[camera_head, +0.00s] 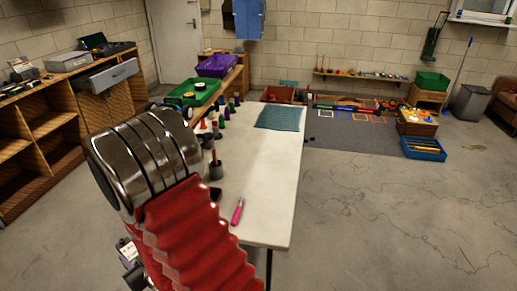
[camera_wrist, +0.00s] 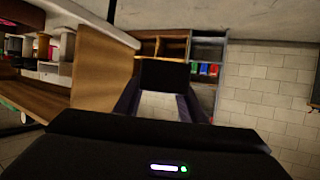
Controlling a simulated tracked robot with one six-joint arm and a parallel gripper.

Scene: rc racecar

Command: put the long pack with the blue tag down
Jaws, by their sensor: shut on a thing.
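My gripper (camera_wrist: 162,92) shows in the wrist view, with its two dark fingers reaching up from the black palm. It is shut on a dark, block-shaped thing, which I take to be the long pack (camera_wrist: 165,73), seen end-on at the fingertips. Its blue tag does not show, and its length is hidden by the angle. In the head view my red-sleeved arm fills the lower left and hides most of the gripper and the pack.
A white table (camera_head: 262,180) holds a teal mat (camera_head: 278,117), a pink-handled tool (camera_head: 238,211) and several small coloured pieces. Its front right is largely bare. A wooden shelf unit (camera_head: 60,130) stands at left. The floor (camera_head: 390,215) at right is open.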

